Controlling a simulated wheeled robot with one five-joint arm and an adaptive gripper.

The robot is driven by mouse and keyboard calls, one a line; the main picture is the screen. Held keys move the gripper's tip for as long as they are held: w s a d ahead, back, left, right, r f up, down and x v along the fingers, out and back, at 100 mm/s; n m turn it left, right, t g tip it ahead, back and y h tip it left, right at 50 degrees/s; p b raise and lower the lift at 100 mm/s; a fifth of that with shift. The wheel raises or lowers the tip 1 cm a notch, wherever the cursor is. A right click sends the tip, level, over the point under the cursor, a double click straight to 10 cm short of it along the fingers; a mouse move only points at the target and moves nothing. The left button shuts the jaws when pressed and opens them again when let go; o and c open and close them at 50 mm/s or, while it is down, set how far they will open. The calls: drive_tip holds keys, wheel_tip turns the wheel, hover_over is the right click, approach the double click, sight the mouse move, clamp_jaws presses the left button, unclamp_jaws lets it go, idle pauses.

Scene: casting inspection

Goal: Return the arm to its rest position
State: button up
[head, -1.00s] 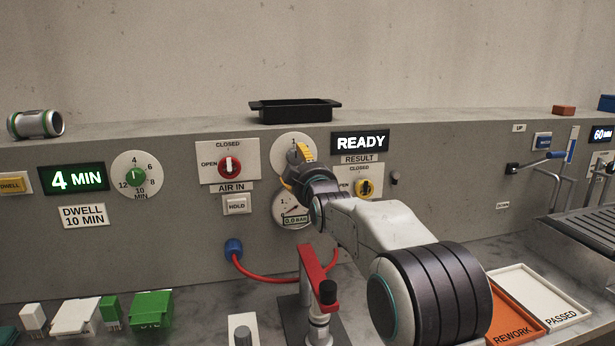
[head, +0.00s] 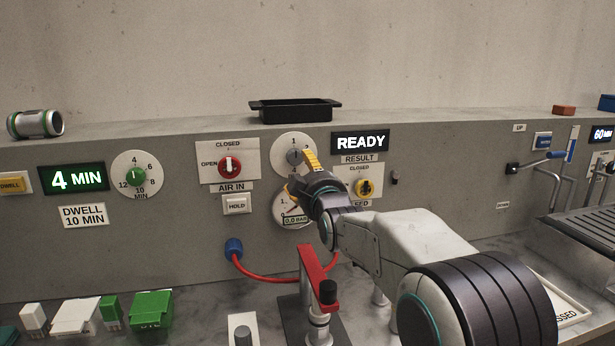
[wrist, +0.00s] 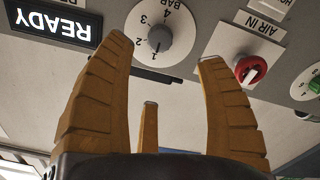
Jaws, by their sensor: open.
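My gripper (head: 300,173) is in front of the grey panel, near the pressure dial (head: 294,155) and above the gauge (head: 292,208). In the wrist view my gripper (wrist: 165,75) shows its yellow fingers spread apart with nothing between them. The dial (wrist: 160,38) shows beyond the fingers, upside down, apart from them. My arm reaches up from the lower right of the head view and partly hides the gauge and the yellow result knob's plate (head: 372,172).
The READY display (head: 360,142) is right of the dial. The red AIR IN knob (head: 229,167) is to the left. A red clamp (head: 317,275) stands below on the bench. A black tray (head: 294,110) sits on the ledge. The PASSED tray (head: 570,312) is partly behind my arm.

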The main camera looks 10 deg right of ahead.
drive_tip(key=shift+s, duration=0.1)
drive_tip(key=s+f+m+g+p, duration=0.1)
drive_tip(key=s+f+g, duration=0.1)
drive_tip(key=s, duration=0.4)
drive_tip(key=s+f+m+g+p, duration=0.1)
drive_tip(key=s+f+g+p, duration=0.1)
drive_tip(key=s, duration=0.4)
drive_tip(key=s+f+m+g+p, duration=0.1)
drive_tip(key=s+f+g+p, duration=0.1)
drive_tip(key=s, duration=0.5)
drive_tip(key=shift+f+g, duration=0.8)
drive_tip(key=shift+f, duration=0.1)
drive_tip(key=s+f+m+g+p, duration=0.1)
drive_tip(key=s+f+g, duration=0.2)
drive_tip(key=s, duration=0.8)
drive_tip(key=s+f+m+g+p, duration=0.2)
drive_tip(key=s+f+g, duration=0.2)
drive_tip(key=s, duration=0.7)
drive_tip(key=shift+s+f, duration=0.4)
drive_tip(key=shift+f, duration=0.25)
